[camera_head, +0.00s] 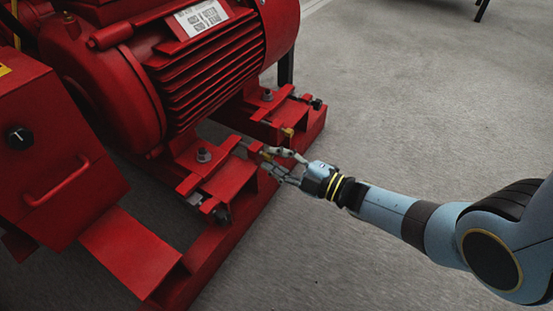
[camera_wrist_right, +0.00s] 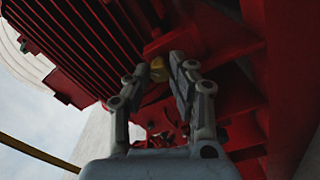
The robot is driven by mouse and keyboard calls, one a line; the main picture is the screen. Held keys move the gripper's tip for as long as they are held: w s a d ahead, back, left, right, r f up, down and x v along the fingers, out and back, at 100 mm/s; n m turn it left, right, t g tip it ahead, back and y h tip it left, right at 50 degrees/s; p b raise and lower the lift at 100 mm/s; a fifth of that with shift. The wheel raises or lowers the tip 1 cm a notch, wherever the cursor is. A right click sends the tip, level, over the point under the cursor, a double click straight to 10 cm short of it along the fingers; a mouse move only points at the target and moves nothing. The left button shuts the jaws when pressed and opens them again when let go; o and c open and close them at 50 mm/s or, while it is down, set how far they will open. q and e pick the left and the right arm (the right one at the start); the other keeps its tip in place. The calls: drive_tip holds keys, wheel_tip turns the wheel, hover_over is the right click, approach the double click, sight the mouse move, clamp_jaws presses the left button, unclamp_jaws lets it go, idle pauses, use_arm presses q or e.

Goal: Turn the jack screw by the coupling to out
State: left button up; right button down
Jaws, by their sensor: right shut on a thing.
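The red motor (camera_head: 165,85) stands with its feet on a red base frame (camera_head: 215,245). My right gripper (camera_head: 267,156) reaches in from the right to the side of the frame, between two motor feet. In the right wrist view its two fingers (camera_wrist_right: 168,70) close around a small brass-coloured jack screw head (camera_wrist_right: 158,68). The screw's shank and thread are hidden by the fingers and the red metal. Another jack screw (camera_head: 222,214), dark-headed, sits at the nearer foot. The coupling itself cannot be made out. My left gripper is not in view.
Foot bolts (camera_head: 204,155) stand up from the motor feet. A dark screw end (camera_head: 317,103) and a brass piece (camera_head: 287,132) are at the farther foot.

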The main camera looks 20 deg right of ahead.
drive_tip(key=n, duration=0.4)
drive_tip(key=shift+n, duration=0.3)
drive_tip(key=shift+s+f+n, duration=0.1)
drive_tip(key=shift+n, duration=1.7)
drive_tip(key=c, duration=1.2)
unclamp_jaws()
drive_tip(key=v, duration=1.2)
